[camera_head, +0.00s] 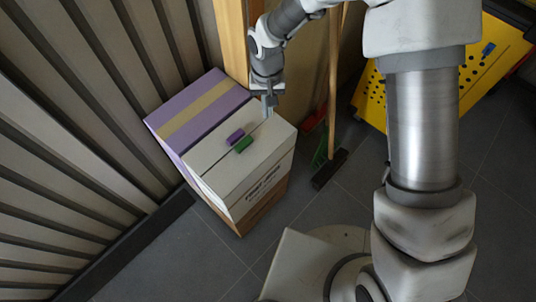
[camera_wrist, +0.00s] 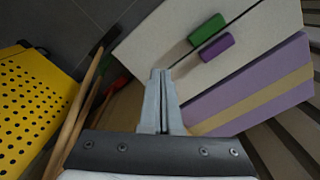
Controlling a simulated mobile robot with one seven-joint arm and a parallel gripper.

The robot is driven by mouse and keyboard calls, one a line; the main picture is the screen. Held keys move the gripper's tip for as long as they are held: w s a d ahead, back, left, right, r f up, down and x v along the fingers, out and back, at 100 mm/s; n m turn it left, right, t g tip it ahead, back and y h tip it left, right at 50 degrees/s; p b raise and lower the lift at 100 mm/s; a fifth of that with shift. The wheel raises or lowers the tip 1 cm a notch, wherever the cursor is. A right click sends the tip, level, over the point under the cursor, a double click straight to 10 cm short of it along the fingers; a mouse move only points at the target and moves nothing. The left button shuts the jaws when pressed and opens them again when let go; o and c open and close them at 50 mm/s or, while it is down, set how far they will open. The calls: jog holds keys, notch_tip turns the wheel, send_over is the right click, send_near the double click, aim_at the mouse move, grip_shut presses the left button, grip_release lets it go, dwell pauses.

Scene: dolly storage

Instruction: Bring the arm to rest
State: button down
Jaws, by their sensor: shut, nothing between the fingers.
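My gripper (camera_head: 269,101) hangs at the end of my arm, over the back right corner of a white box. In the wrist view my gripper (camera_wrist: 160,75) has its two fingers together with nothing between them, pointing towards the box. A green block (camera_head: 243,144) and a purple block (camera_head: 235,135) lie side by side on the white box (camera_head: 215,165). They also show in the wrist view, the green block (camera_wrist: 206,29) and the purple block (camera_wrist: 216,47). The gripper is apart from both blocks.
A purple box with a tan stripe (camera_head: 180,100) stands beside the white box. A brush (camera_head: 328,168) with a wooden handle leans to the right. A yellow perforated cart (camera_head: 480,75) stands at the upper right. A slatted wall (camera_head: 60,150) runs along the left.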

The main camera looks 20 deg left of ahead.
jog(key=shift+r, duration=0.8)
jog(key=w+d+r+m+t, duration=0.1)
jog(key=d+r+m+t, duration=0.15)
jog(key=d+r, duration=1.55)
jog(key=s+d+r+m+t, duration=0.1)
jog(key=s+d+r+t, duration=0.1)
jog(key=s+d+r, duration=0.4)
jog(key=s+d+r+m+t, duration=0.1)
jog(key=s+d+r, duration=0.3)
jog(key=s+d, duration=0.4)
notch_tip(320, 180, up, 16)
jog(key=p, duration=1.6)
jog(key=shift+a+p, duration=0.2)
jog(key=shift+p, duration=0.2)
